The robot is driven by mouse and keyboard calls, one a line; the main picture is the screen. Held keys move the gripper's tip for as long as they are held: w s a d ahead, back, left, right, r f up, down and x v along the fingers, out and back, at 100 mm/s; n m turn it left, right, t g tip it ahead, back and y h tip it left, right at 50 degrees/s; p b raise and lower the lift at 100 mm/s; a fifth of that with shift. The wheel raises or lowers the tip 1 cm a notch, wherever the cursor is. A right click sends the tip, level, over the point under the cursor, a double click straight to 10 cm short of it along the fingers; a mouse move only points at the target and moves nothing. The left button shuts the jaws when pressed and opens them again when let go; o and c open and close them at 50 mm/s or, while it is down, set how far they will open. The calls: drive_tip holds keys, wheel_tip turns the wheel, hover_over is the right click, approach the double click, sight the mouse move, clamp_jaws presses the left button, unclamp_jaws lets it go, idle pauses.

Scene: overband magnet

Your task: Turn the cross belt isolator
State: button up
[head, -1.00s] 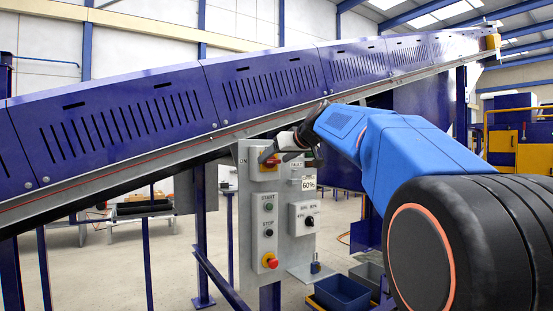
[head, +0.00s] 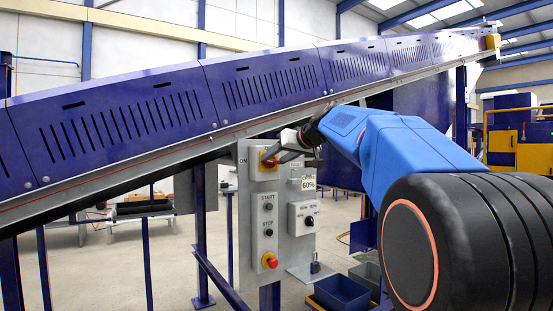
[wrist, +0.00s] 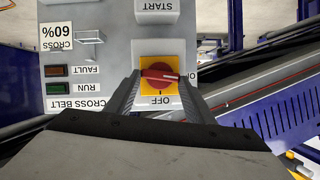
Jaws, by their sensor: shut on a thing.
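The cross belt isolator is a red handle on a yellow plate, at the top of a grey control panel. In the wrist view the red handle (wrist: 158,75) lies nearly level, its white mark toward the right. My gripper (wrist: 163,78) is shut on the handle, one finger at each end. In the head view my gripper (head: 271,157) reaches the isolator from the right and partly hides it. An ON label (head: 243,162) shows at the isolator's left.
Below are the start and stop buttons (head: 268,232), a red emergency knob (head: 270,261) and a selector box (head: 303,217). A 60% label (head: 308,184) hangs at the right. The blue conveyor (head: 150,120) slopes close above.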

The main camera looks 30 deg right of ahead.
drive_tip(key=m+y, duration=0.1)
drive_tip(key=m, duration=0.2)
drive_tip(key=d+m+t+y, duration=0.1)
drive_tip(key=m+y, duration=0.1)
drive_tip(key=m, duration=0.1)
drive_tip(key=f+m+y, duration=0.1)
drive_tip(key=m+y, duration=0.1)
drive_tip(key=m, duration=0.1)
drive_tip(key=shift+d+f+t, duration=0.1)
drive_tip(key=shift+d+t, duration=0.1)
drive_tip(key=shift+t, duration=0.1)
drive_tip(key=shift+f+m+t+y, duration=0.2)
drive_tip(key=shift+m+t+y, duration=0.25)
drive_tip(key=shift+m, duration=1.05)
drive_tip(key=o, duration=1.1)
drive_tip(key=shift+c, duration=0.2)
